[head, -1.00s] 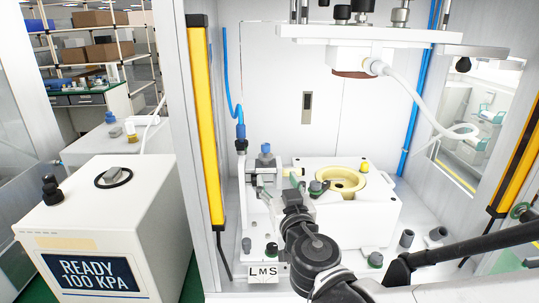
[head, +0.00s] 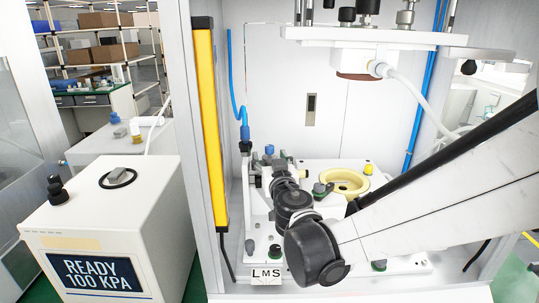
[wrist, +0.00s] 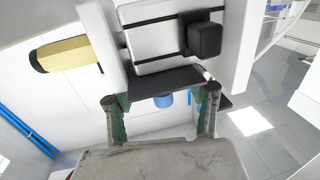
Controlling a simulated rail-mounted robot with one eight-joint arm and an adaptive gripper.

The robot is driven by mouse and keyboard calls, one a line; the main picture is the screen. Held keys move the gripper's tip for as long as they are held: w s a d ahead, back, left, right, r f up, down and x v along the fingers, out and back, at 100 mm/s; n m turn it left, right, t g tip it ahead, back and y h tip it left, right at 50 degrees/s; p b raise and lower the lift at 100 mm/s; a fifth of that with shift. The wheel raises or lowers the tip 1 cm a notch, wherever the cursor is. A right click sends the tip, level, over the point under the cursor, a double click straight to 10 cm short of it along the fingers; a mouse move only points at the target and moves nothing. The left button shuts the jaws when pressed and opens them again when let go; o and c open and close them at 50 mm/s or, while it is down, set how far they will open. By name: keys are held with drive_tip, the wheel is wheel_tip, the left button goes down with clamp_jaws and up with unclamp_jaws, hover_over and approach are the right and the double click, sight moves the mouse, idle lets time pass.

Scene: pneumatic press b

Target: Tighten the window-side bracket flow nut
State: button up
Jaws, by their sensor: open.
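A blue knob (head: 269,150) stands on the small grey and black bracket (head: 256,172) at the left of the press bed. In the wrist view a blue cylinder (wrist: 163,99) shows between my fingers, below a dark plate (wrist: 165,80); it looks like the same knob, but I cannot tell for certain. My gripper (wrist: 161,105) is open, with one green-lined finger on each side of the blue cylinder and a gap on both sides. In the head view my gripper is mostly hidden by my wrist. Which part is the flow nut is not clearly marked.
A yellow ring seat (head: 345,181) lies right of my gripper. A white press head (head: 365,62) hangs above. A yellow post (head: 207,120) and a blue hose (head: 238,100) stand left. Green and black knobs (head: 275,251) sit low in front. A READY cabinet (head: 105,225) stands outside left.

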drive_tip(key=shift+w, duration=0.3)
drive_tip(key=shift+c, duration=0.4)
drive_tip(key=c, duration=1.2)
drive_tip(key=shift+a, duration=0.1)
drive_tip(key=shift+h, duration=0.3)
drive_tip(key=shift+a+m+h+b, duration=0.1)
drive_tip(key=shift+m+h+b, duration=0.4)
drive_tip(key=shift+m+h, duration=1)
drive_tip(key=shift+h, duration=0.5)
